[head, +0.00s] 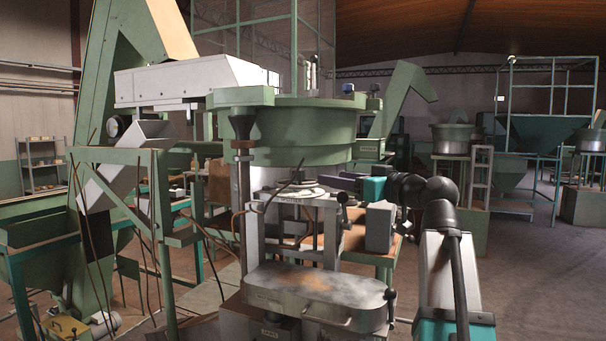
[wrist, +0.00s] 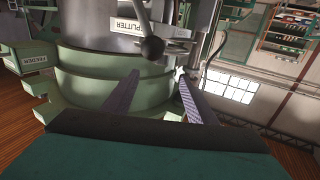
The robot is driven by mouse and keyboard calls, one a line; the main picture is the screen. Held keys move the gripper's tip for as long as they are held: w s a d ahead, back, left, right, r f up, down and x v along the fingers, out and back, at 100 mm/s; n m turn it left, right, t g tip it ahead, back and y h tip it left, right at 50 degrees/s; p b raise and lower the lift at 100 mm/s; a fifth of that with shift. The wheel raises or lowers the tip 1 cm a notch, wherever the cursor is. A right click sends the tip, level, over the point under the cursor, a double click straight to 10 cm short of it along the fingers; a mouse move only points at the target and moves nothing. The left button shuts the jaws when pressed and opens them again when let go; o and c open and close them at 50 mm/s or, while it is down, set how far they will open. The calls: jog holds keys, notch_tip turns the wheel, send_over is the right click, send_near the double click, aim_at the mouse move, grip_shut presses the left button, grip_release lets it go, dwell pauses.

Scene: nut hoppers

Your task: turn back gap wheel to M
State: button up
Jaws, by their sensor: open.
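My gripper (head: 340,180) reaches in from the right at the machine below the green bowl (head: 305,135). In the wrist view its two fingers (wrist: 158,72) are apart with nothing between them. A dark ball-ended lever (wrist: 152,47) shows just beyond the fingertips, by a plate marked SPLITTER (wrist: 125,29); they look apart from it. The lever's ball also shows in the head view (head: 342,197). Pale round parts (head: 300,191) lie on top of the splitter housing. I cannot pick out the back gap wheel or an M mark for certain.
A grey metal table (head: 315,290) with a front handle stands below the splitter. A dark vertical post (head: 243,190) stands at its left. A green frame and chute (head: 110,190) fill the left. Open floor (head: 540,280) lies to the right.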

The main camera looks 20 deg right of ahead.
aim_at(302, 173)
jog(key=shift+w+a, duration=0.1)
jog(key=p+x, duration=0.4)
jog(key=x, duration=0.8)
jog(key=shift+r, duration=0.1)
jog(key=shift+x, duration=0.75)
jog(key=c, duration=0.9)
jog(key=shift+c, duration=0.8)
